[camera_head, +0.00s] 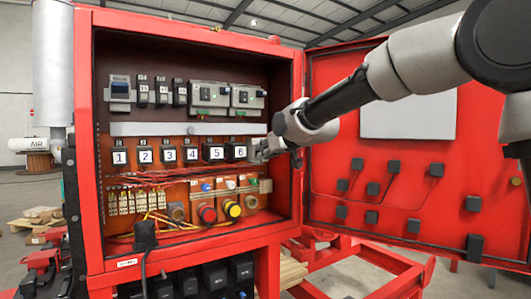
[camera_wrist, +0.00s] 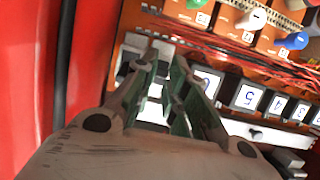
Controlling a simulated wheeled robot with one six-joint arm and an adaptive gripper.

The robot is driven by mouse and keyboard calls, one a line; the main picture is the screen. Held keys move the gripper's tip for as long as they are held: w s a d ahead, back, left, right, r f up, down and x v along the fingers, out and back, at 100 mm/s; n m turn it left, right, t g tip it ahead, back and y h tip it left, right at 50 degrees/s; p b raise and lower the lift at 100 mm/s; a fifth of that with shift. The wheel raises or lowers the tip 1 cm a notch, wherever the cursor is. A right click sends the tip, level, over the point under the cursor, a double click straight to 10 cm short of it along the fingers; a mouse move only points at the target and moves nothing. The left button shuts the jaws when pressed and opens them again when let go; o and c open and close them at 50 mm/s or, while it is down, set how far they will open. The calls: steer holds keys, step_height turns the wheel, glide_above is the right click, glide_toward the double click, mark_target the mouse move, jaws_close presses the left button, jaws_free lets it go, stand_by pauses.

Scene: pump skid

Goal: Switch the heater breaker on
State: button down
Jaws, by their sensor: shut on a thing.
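A row of black breakers with white number labels runs along the middle of the red cabinet, from breaker 1 (camera_head: 119,157) to breaker 6 (camera_head: 238,152). I cannot read which one is the heater breaker. My gripper (camera_head: 261,150) is at the right end of this row, just right of breaker 6. In the wrist view, which is turned over, my gripper (camera_wrist: 164,72) has its fingers close around a small pale part beside breaker 6 (camera_wrist: 208,84). The fingers hide most of that part, and its switch position cannot be told.
The open red door (camera_head: 390,165) stands right of the cabinet, behind my arm. Red and yellow buttons (camera_head: 233,210) sit below the row. More switchgear (camera_head: 208,95) is above it. The cabinet's right wall (camera_head: 297,150) is close to my gripper.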

steer(key=shift+w+r+g+h, duration=0.1)
steer(key=shift+r+g+h, duration=0.3)
steer(key=shift+g, duration=0.3)
steer(key=shift+w+a+r+g+h, duration=0.1)
steer(key=shift+r+g+h, duration=0.2)
steer(key=shift+g+h, duration=0.15)
steer(key=shift+g, duration=0.25)
steer(key=c, duration=1.7)
jaws_free()
steer(key=v, duration=1.2)
